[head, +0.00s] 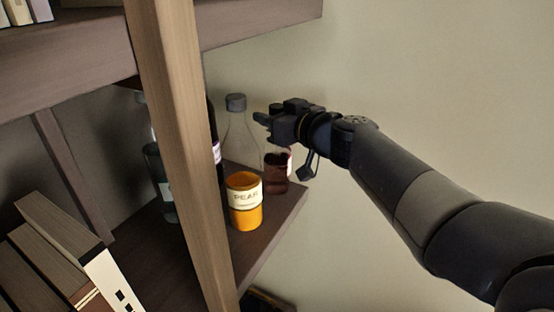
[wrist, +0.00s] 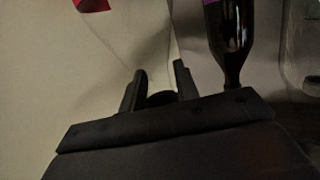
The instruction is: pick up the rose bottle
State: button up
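No label reading "rose" is legible, so I cannot tell for certain which bottle it is. A bottle with dark red-brown contents (head: 276,174) stands on the shelf board near its right end, its upper part partly hidden by my gripper. A clear bottle with a grey cap (head: 237,131) stands left of it. My gripper (head: 262,119) is at bottle-neck height beside them. In the wrist view my gripper (wrist: 158,84) has its fingers apart, with a dark round cap (wrist: 161,98) showing between them. I cannot tell whether they touch it.
An orange PEAR jar (head: 245,207) stands at the front. A dark bottle (head: 212,145) is partly behind the wooden post (head: 180,130); a dark bottle also shows in the wrist view (wrist: 232,45). A teal bottle (head: 158,180) is left of the post. The wall at right is clear.

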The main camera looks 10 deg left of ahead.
grip_shut()
jog(key=shift+s+r, duration=0.1)
jog(key=shift+r, duration=0.1)
dwell(0.5)
